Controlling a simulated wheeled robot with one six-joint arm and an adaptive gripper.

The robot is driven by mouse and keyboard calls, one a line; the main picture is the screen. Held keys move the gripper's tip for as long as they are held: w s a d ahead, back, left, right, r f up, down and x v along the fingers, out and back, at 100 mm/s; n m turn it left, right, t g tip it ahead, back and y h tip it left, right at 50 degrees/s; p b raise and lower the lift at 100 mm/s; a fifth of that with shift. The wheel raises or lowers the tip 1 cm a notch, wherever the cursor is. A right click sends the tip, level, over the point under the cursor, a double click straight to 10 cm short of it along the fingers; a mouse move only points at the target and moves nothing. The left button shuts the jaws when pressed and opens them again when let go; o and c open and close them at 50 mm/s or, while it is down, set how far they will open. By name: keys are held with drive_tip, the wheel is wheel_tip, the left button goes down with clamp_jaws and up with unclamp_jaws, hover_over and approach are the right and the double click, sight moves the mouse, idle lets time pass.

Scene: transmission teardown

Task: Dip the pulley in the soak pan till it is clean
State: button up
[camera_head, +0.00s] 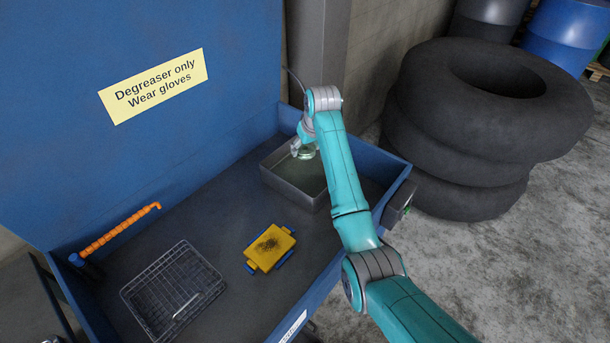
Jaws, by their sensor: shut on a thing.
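The soak pan (293,193) is a grey metal pan at the far right corner of the blue wash bench, with dull greenish liquid inside. My gripper (304,151) is over the pan and is shut on the pulley (306,155), a small, pale, greenish round piece. My arm covers the right part of the pan. I cannot tell whether the pulley touches the liquid, nor how clean it is.
A wire basket (137,300) with a thin light piece in it stands at the front left. An orange hose (118,230) stands at left. Stacked tyres (455,160) are beyond the bench at right.

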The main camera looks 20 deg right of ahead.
sight(306, 149)
drive_tip(key=shift+r, duration=0.2)
drive_tip(key=shift+r, duration=1.85)
